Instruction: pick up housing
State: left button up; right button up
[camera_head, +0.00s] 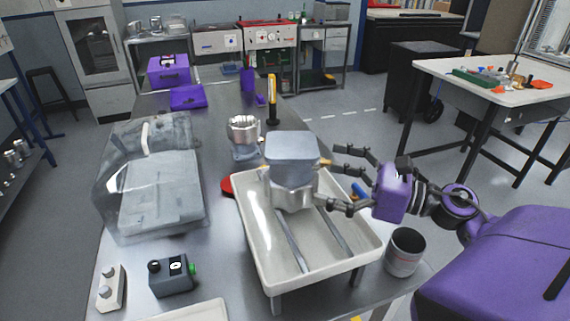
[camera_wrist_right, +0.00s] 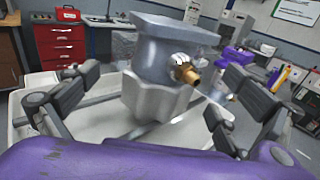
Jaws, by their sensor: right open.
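The housing (camera_head: 292,168) stands upright in a white tray on legs (camera_head: 256,239), toward the tray's far end. It has a blue-grey block top and a silver lower body. A brass fitting sticks out of its side, clear in the right wrist view on the housing (camera_wrist_right: 157,72). My right gripper (camera_head: 332,181) is open, coming from the right, with one finger on the far side and one on the near side of the housing. In the wrist view the open fingers (camera_wrist_right: 150,92) flank the housing with gaps. My left gripper is not in view.
A second metal housing (camera_head: 243,138) stands behind the tray. A clear bin (camera_head: 155,185) lies to the left. A grey cup (camera_head: 404,252) stands close to the right of the tray, below my right arm. A control box (camera_head: 172,275) sits front left.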

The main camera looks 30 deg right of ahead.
aim_at(299, 168)
jog(key=shift+w+a+r, duration=0.2)
jog(key=shift+w+a, duration=0.1)
jog(key=shift+w, duration=0.1)
jog(key=p+x, duration=0.1)
jog(key=x, duration=0.3)
jog(key=shift+w+a+p, duration=0.2)
jog(key=shift+w+p, duration=0.05)
jog(key=shift+p, duration=0.15)
jog(key=shift+w+a+f, duration=0.1)
jog(key=shift+w, duration=0.1)
jog(key=c, duration=2.1)
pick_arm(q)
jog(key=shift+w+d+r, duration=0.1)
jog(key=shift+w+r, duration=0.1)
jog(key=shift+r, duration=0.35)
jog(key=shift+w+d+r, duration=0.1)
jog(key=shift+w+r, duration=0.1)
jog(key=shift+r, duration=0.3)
